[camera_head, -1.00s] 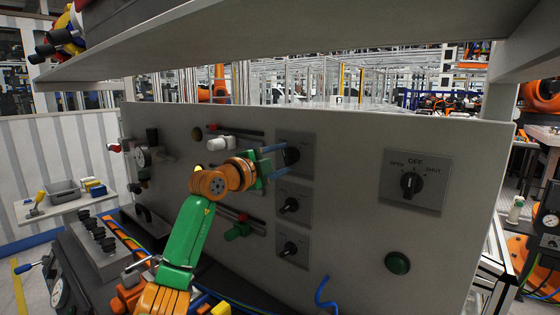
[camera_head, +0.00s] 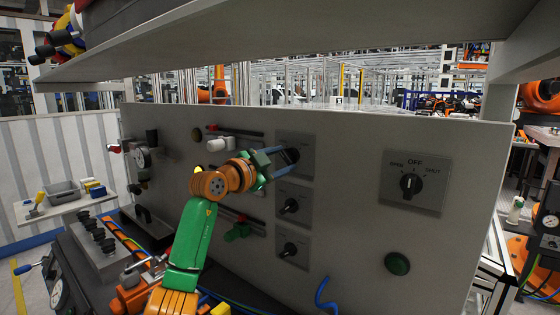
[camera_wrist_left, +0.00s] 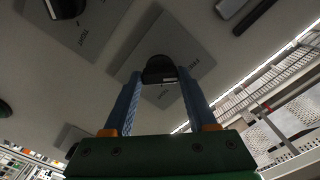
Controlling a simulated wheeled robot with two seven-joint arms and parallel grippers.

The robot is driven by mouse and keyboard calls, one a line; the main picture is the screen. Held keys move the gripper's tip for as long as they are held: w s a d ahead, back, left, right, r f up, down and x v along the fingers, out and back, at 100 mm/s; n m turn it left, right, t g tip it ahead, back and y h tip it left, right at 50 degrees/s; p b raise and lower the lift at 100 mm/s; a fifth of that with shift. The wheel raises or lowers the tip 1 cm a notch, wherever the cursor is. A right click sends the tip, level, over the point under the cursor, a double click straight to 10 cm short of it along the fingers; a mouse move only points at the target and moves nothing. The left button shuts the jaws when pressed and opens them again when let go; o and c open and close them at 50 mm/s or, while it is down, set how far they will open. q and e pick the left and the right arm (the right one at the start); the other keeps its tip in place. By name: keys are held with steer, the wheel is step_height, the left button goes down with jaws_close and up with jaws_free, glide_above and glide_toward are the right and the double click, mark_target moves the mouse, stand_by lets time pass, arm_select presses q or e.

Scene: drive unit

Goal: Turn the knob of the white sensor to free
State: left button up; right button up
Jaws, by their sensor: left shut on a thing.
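The white sensor (camera_head: 219,145) is a small white cylinder at a dark rail on the upright grey panel, upper left of middle. To its right is a square grey plate with a dark knob (camera_head: 293,155), the top one of a column of three. My left gripper (camera_head: 289,157) reaches it from the left, its blue fingers around the knob and shut on it. In the left wrist view the dark knob (camera_wrist_left: 160,70) sits between the fingertips (camera_wrist_left: 161,75). My right gripper is not in view.
Below are two more knobs (camera_head: 290,206) (camera_head: 290,249) on similar plates and a green sensor (camera_head: 238,231). A shelf (camera_head: 300,45) overhangs the panel.

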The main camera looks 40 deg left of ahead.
arm_select(q)
steer(key=shift+r, duration=0.25)
steer(key=o, duration=1.2)
steer(key=shift+o, duration=0.8)
steer(key=shift+w+f, duration=0.15)
steer(key=shift+w, duration=0.05)
steer(key=shift+s, duration=0.1)
steer(key=s+b, duration=0.4)
steer(key=s, duration=0.3)
steer(key=shift+d+b, duration=0.35)
steer(key=shift+d, duration=0.05)
